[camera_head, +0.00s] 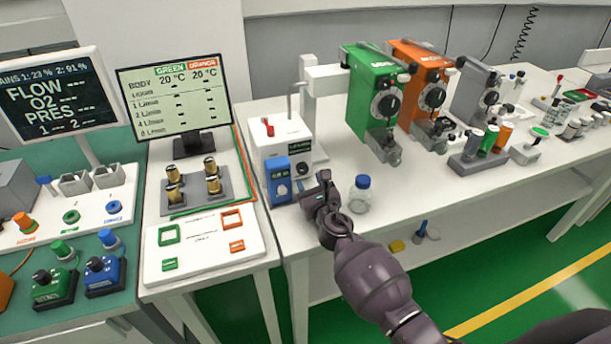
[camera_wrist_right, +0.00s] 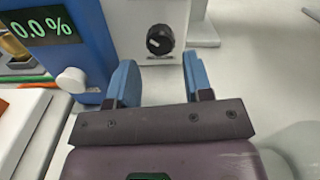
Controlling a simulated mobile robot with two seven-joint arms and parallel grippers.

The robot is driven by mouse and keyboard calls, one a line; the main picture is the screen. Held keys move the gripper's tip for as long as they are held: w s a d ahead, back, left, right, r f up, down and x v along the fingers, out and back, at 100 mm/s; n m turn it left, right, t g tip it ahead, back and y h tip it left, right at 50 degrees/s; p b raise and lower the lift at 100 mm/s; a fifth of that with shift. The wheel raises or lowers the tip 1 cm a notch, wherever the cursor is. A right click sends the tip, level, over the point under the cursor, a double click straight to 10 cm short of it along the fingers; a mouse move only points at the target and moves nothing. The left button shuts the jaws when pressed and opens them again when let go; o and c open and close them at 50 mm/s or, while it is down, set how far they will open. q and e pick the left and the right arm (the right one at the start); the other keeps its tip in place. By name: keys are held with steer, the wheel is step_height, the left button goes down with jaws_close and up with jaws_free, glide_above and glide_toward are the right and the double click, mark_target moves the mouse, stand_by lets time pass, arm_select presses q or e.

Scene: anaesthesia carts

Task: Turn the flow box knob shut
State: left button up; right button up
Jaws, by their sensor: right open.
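A white box (camera_head: 266,140) stands at the left end of the long white table, with a red part on top. Its black round knob (camera_wrist_right: 160,40) shows in the wrist view on the front face, with a white pointer mark. A blue module (camera_head: 278,181) with a white knob (camera_wrist_right: 71,80) stands at the box's left front. My right gripper (camera_head: 318,182) is in front of the box. In the wrist view its two blue finger pads (camera_wrist_right: 160,78) are apart with nothing between them. The black knob lies beyond the gap, apart from the pads. My left gripper is out of view.
A clear bottle with a blue cap (camera_head: 361,192) stands just right of my right gripper. Green (camera_head: 372,90) and orange (camera_head: 412,65) vaporizers stand behind. A monitor (camera_head: 175,95) and brass fittings are to the left. Bare tabletop lies right of the bottle.

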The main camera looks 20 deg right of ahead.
mark_target(304, 171)
steer(key=shift+w+b, duration=0.35)
steer(key=shift+w, duration=1.55)
steer(key=c, duration=0.6)
